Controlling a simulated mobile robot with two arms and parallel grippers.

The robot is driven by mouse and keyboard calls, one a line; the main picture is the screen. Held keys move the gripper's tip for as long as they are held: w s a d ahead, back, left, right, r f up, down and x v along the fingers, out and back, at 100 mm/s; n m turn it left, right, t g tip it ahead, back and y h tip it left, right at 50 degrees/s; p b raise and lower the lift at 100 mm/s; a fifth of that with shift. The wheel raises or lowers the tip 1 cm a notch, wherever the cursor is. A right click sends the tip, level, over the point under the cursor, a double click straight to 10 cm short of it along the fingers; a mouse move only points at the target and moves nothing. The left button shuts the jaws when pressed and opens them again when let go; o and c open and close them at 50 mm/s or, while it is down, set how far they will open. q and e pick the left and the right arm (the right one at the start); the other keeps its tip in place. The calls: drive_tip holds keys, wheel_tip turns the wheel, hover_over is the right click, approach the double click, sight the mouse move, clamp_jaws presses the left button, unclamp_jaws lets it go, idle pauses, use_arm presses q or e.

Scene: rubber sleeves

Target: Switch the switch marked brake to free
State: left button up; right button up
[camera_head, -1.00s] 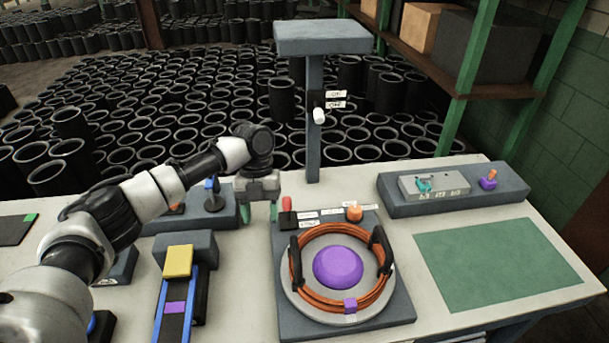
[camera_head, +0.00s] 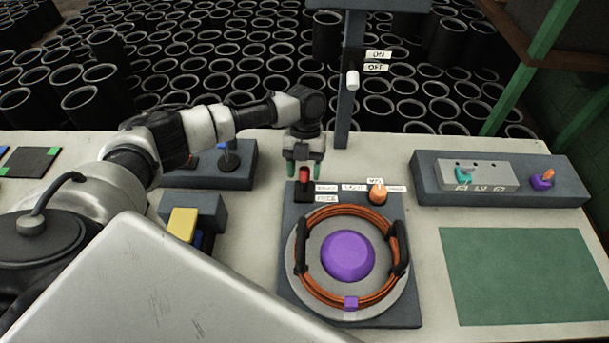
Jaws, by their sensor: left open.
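The red-tipped switch (camera_head: 304,176) stands on the back left of the grey turntable base (camera_head: 300,216). Small white labels sit to its right; one seems to read BRAKE (camera_head: 326,188), and others seem to read LOCK (camera_head: 353,188) and FREE (camera_head: 326,198), in small print. The lever's exact tilt is hard to tell. My right gripper is not in view.
An orange knob (camera_head: 378,194) stands right of the labels. A disc with a coil of orange cable (camera_head: 330,214) and a purple hub (camera_head: 347,257) lies in front. A post with an ON/OFF switch (camera_head: 352,80) rises behind. The green mat (camera_head: 525,275) is clear.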

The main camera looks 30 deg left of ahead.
sight(304, 176)
use_arm(q)
drive_tip(key=shift+x, duration=1.55)
drive_tip(key=shift+f, duration=0.1)
